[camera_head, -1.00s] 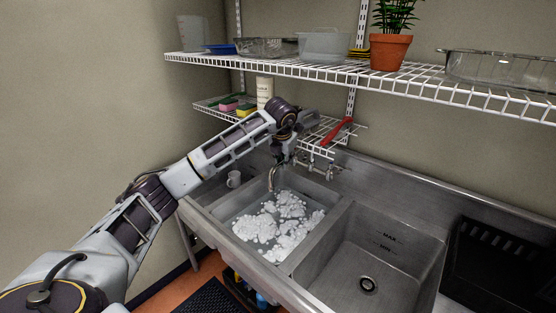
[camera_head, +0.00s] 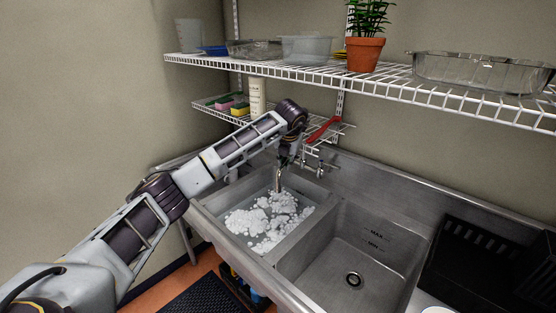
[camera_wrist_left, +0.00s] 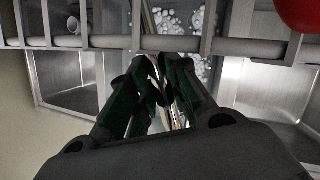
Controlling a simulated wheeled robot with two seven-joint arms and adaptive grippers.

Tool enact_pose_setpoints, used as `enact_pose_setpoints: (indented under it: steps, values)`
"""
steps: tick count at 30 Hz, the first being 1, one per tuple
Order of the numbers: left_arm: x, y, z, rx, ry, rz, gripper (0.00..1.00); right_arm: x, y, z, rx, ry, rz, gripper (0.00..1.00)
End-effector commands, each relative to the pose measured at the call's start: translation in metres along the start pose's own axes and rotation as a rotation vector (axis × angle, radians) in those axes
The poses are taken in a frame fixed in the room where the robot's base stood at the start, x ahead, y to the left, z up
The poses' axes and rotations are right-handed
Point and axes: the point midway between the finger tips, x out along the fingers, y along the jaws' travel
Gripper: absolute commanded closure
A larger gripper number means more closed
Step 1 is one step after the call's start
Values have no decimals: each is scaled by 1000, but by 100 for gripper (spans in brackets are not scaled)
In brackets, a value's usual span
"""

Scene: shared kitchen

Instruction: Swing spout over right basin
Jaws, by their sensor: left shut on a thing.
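The metal spout (camera_head: 279,180) hangs over the left basin (camera_head: 240,201), which holds water with white foam. My left gripper (camera_head: 285,160) reaches down to the faucet from above and is shut on the spout. In the left wrist view the fingers (camera_wrist_left: 163,92) close around the metal tube (camera_wrist_left: 152,65); the exact contact is partly hidden by the fingers. The right basin (camera_head: 352,250) is empty, with a drain at its bottom and MAX and MIN marks on its wall. My right gripper is not in view.
A small wire rack (camera_head: 330,136) with a red-handled tool (camera_head: 322,129) is close beside my left gripper. A long wire shelf (camera_head: 380,85) with a potted plant (camera_head: 365,52) and dishes runs above. A black drying rack (camera_head: 475,262) stands right of the right basin.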

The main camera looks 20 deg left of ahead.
Motion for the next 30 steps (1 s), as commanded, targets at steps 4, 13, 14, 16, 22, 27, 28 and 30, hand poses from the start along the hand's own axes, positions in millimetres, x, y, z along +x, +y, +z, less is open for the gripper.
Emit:
enact_pose_setpoints:
  steps: [4, 13, 14, 16, 22, 27, 28, 30]
  values:
    - [-2, -13, 5, -10, -1, 5, 100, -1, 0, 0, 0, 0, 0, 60]
    - [-2, -16, 6, -15, 0, 8, 100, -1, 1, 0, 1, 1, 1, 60]
    - [-2, -16, 6, -15, 0, 8, 100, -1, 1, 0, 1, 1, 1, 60]
    - [-2, -16, 6, -15, -1, 8, 80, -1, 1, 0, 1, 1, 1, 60]
    - [-2, -16, 6, -15, 0, 9, 60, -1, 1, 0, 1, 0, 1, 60]
    - [-2, -16, 5, -15, 1, 9, 60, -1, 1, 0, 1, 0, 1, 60]
    - [-2, -16, 5, -15, 2, 9, 60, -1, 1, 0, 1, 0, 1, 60]
    - [-2, -16, 5, -15, 2, 9, 60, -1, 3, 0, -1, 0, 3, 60]
